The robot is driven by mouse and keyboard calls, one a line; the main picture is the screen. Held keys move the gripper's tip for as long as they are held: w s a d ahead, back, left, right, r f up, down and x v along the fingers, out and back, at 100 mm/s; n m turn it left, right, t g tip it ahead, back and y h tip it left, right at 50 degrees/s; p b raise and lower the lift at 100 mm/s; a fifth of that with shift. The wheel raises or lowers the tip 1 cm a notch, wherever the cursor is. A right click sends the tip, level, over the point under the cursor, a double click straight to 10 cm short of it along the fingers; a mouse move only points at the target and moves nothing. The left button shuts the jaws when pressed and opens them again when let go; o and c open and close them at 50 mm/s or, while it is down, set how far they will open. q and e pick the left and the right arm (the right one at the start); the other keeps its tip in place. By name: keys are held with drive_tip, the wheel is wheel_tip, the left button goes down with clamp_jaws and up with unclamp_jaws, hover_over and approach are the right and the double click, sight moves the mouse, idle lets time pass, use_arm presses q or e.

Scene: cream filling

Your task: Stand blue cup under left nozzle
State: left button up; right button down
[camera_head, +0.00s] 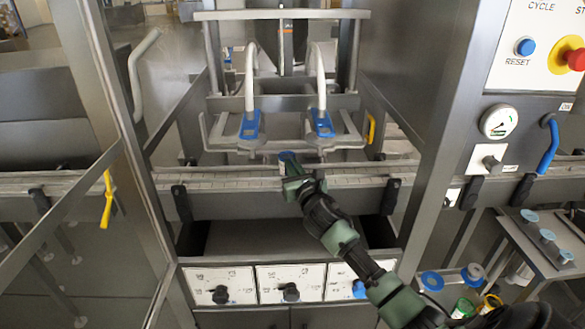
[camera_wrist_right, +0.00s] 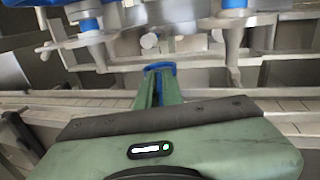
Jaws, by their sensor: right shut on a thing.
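My right gripper (camera_head: 289,164) reaches in over the conveyor (camera_head: 230,182) and is shut on the blue cup. In the right wrist view the cup's blue rim (camera_wrist_right: 160,67) shows between the far ends of the green fingers (camera_wrist_right: 158,88); the rest of the cup is hidden. In the head view the fingers mostly hide the cup. The left nozzle (camera_head: 250,125) and the right nozzle (camera_head: 321,123) have blue ends and hang above the conveyor. The gripper is lower in the picture and sideways between the two nozzles. My left gripper is not in view.
Metal posts frame the machine on both sides. Dark clamps (camera_head: 181,203) stand along the conveyor's front rail. A side table (camera_head: 535,240) with several blue-topped cups stands at right, with more containers (camera_head: 463,308) below. The conveyor left of the gripper looks clear.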

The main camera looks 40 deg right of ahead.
drive_tip(key=shift+f+b, duration=0.35)
drive_tip(key=shift+f, duration=0.3)
drive_tip(key=shift+w+a+r, duration=0.15)
drive_tip(key=shift+a+r, duration=0.05)
drive_tip(key=shift+a, duration=0.05)
drive_tip(key=shift+w+a+b, duration=0.15)
drive_tip(key=shift+w+a, duration=0.65)
drive_tip(key=shift+a, duration=0.55)
drive_tip(key=shift+w+a+b, duration=0.1)
drive_tip(key=shift+w+a, duration=0.75)
drive_tip(key=shift+a, duration=0.45)
drive_tip(key=shift+w+a+b, duration=0.15)
drive_tip(key=shift+w+a, duration=0.65)
drive_tip(key=shift+a, duration=0.55)
drive_tip(key=shift+a+f, duration=0.1)
drive_tip(key=c, duration=1.5)
unclamp_jaws()
